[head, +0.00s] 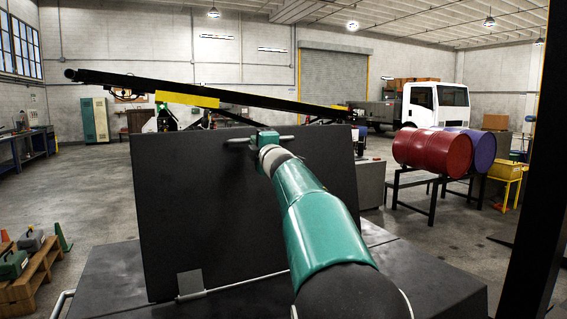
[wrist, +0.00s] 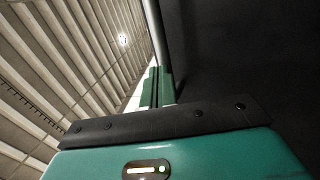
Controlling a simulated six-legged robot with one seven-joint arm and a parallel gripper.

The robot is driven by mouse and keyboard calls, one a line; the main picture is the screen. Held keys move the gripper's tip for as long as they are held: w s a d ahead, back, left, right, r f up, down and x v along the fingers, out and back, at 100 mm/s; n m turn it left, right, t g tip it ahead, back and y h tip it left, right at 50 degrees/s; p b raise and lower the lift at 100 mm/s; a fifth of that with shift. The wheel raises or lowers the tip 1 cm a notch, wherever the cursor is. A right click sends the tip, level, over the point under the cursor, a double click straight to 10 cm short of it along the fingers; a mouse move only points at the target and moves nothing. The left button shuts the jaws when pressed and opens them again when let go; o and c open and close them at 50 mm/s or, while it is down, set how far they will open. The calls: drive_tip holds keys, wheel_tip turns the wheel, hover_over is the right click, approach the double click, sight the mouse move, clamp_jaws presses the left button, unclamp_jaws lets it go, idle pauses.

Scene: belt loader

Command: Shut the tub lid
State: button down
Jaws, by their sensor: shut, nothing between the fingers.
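The tub lid (head: 200,210) is a large dark panel standing steeply raised, with a light hinge plate and rod at its lower edge. The dark top of the tub (head: 100,280) spreads out below it. A pale grey bar (head: 238,140) runs along the lid's upper edge. My teal arm reaches forward to that edge. My gripper (head: 258,138) is at the bar, near the middle of the upper edge. In the wrist view, my gripper's green fingers (wrist: 158,88) are shut and empty beside the dark lid face and the grey bar (wrist: 158,35). Contact is unclear.
A dark post (head: 530,150) stands close on the right. Red and purple drums (head: 432,150) rest on a rack behind right. A belt conveyor (head: 250,100) crosses behind the lid. A wooden pallet with cases (head: 35,270) lies at left. Open floor (head: 95,190) shows at left.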

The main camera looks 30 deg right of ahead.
drive_tip(key=w, duration=0.3)
drive_tip(key=w+f, duration=0.1)
drive_tip(key=w, duration=0.6)
drive_tip(key=shift+d+f, duration=0.15)
drive_tip(key=shift+d, duration=0.1)
drive_tip(key=shift+w+f, duration=0.15)
drive_tip(key=shift+w, duration=0.45)
drive_tip(key=shift+w+f, duration=0.15)
drive_tip(key=shift+w, duration=0.4)
